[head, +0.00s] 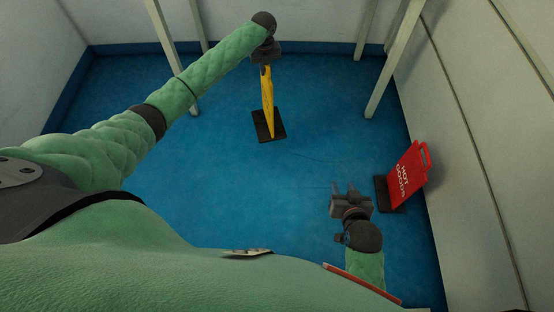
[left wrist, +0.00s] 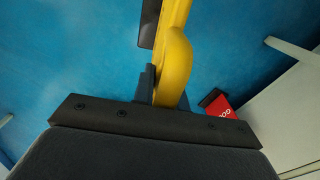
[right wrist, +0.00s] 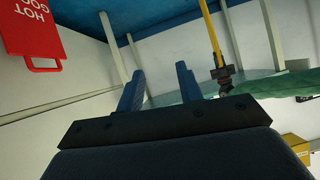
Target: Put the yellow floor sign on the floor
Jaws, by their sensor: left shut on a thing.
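The yellow floor sign (head: 268,101) hangs from my left gripper (head: 265,63) in the head view. It looks narrow from here, with its dark base (head: 262,128) at the lower end. I cannot tell whether the base touches the floor. In the left wrist view the fingers are shut on the sign's yellow top (left wrist: 174,70). The sign also shows in the right wrist view (right wrist: 212,34), beyond my right gripper (right wrist: 159,82). The right gripper is open and empty, at the lower right in the head view (head: 350,193).
A red "HOT GOODS" sign (head: 405,174) on a dark base stands by the right wall, close to my right gripper. Pale posts (head: 392,65) rise at the back. The blue floor (head: 215,160) is clear in the middle.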

